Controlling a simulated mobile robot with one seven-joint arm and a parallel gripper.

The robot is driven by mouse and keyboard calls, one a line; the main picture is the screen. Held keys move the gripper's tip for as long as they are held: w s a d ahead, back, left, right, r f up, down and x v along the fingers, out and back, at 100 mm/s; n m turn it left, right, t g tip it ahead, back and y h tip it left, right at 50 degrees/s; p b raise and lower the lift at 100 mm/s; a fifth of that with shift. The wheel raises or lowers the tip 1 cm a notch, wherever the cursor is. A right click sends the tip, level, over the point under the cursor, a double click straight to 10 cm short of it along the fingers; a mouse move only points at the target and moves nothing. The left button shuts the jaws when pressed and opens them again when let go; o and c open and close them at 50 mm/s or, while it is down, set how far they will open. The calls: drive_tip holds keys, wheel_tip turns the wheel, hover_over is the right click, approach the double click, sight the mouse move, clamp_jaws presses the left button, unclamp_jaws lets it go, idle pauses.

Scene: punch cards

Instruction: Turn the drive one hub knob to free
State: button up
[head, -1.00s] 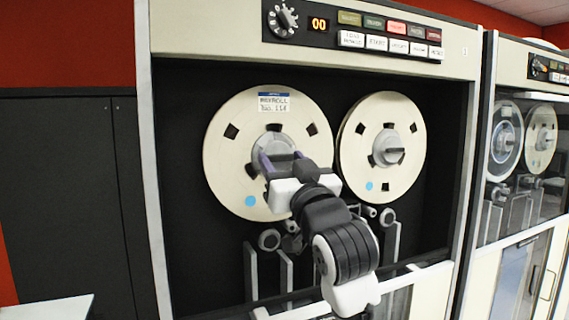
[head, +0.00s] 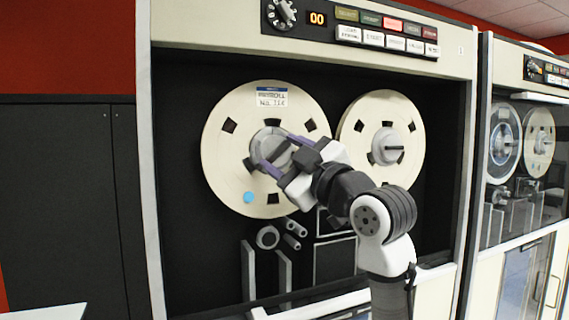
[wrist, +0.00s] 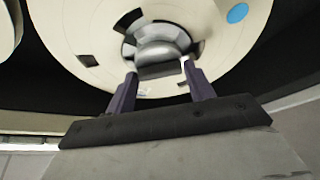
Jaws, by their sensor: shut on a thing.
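The hub knob (head: 282,150) is a grey bar on the round hub of the left reel (head: 225,172), which has a blue-and-white label and a blue dot. It is tilted in the head view, its right end higher. My gripper (head: 280,153) comes from the lower right, with its two purple fingers on either side of the knob, shut on it. In the wrist view the knob (wrist: 158,71) lies between the fingertips (wrist: 160,75). The fingers and wrist hide part of the hub in the head view.
The right reel (head: 360,120) has its own hub knob (head: 393,149), lying level, close to my wrist. Above are a dial (head: 280,14), a display (head: 317,18) and rows of buttons (head: 390,35). Guide rollers (head: 267,237) stand below. A second drive (head: 520,140) is at the right.

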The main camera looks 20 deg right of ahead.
drive_tip(key=n, duration=0.2)
drive_tip(key=n+g+y, duration=0.1)
drive_tip(key=n, duration=0.1)
drive_tip(key=n+g, duration=0.1)
drive_tip(key=n, duration=0.1)
drive_tip(key=shift+r+n, duration=0.25)
drive_tip(key=shift+n, duration=0.05)
drive_tip(key=shift+d+n+g+p, duration=0.1)
drive_tip(key=shift+n+g+p, duration=0.7)
drive_tip(key=shift+n, duration=1.2)
drive_tip(key=o, duration=0.9)
drive_tip(key=shift+s+b, duration=0.15)
drive_tip(key=shift+b, duration=0.15)
drive_tip(key=b+v, duration=0.4)
drive_tip(key=v, duration=0.9)
drive_tip(key=shift+s+d+r, duration=0.2)
drive_tip(key=shift+d, duration=0.1)
